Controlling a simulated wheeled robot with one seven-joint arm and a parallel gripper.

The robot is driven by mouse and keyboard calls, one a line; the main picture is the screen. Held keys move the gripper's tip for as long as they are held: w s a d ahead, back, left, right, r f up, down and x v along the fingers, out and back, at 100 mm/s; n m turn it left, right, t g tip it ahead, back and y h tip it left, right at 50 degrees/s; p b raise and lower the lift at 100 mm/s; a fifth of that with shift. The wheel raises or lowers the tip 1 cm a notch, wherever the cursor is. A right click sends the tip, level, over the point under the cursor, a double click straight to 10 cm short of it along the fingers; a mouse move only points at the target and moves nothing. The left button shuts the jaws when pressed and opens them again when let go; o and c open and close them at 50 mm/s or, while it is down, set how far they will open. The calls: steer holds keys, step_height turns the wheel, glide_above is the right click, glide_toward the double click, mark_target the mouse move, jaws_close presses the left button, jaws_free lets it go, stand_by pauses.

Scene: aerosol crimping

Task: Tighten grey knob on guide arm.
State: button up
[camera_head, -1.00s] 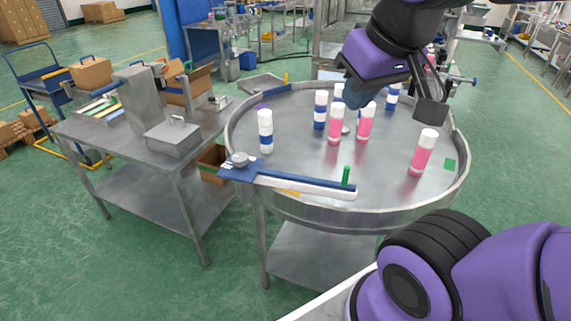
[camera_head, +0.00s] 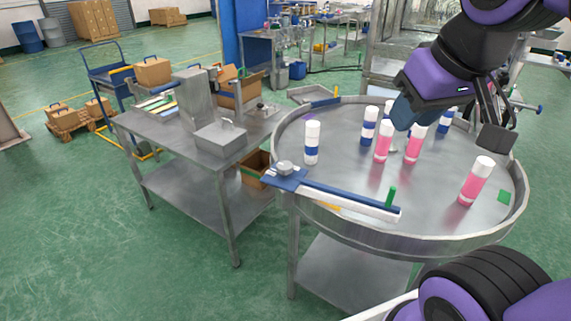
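The grey knob (camera_head: 285,168) sits on a blue plate (camera_head: 284,180) at the left rim of the round metal table. The guide arm (camera_head: 340,197), a white and blue bar, runs from this plate to the right across the table's front part. My gripper (camera_head: 445,128) hangs above the back right of the table, well away from the knob. Its fingers are partly seen, and no held thing shows between them.
Several blue-banded and pink cans stand on the round table (camera_head: 440,236), including a pink one (camera_head: 476,181) at right and a blue-banded one (camera_head: 312,143) near the knob. A metal side table (camera_head: 160,133) with boxes stands left. Green floor is open in front.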

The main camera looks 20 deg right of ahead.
steer(key=o, duration=0.6)
steer(key=w, duration=0.2)
steer(key=n, duration=0.1)
steer(key=shift+w+a+g, duration=0.25)
steer(key=shift+w+g, duration=0.05)
steer(key=shift+w, duration=0.1)
steer(key=shift+o, duration=0.2)
steer(key=n+g, duration=0.5)
steer(key=n, duration=0.7)
glide_above(285, 165)
step_height(285, 165, down, 14)
steer(key=f, duration=0.1)
step_height(285, 165, down, 10)
steer(key=shift+r, duration=0.25)
steer(key=shift+c, duration=0.4)
steer(key=shift+m, duration=0.3)
steer(key=c, duration=0.8)
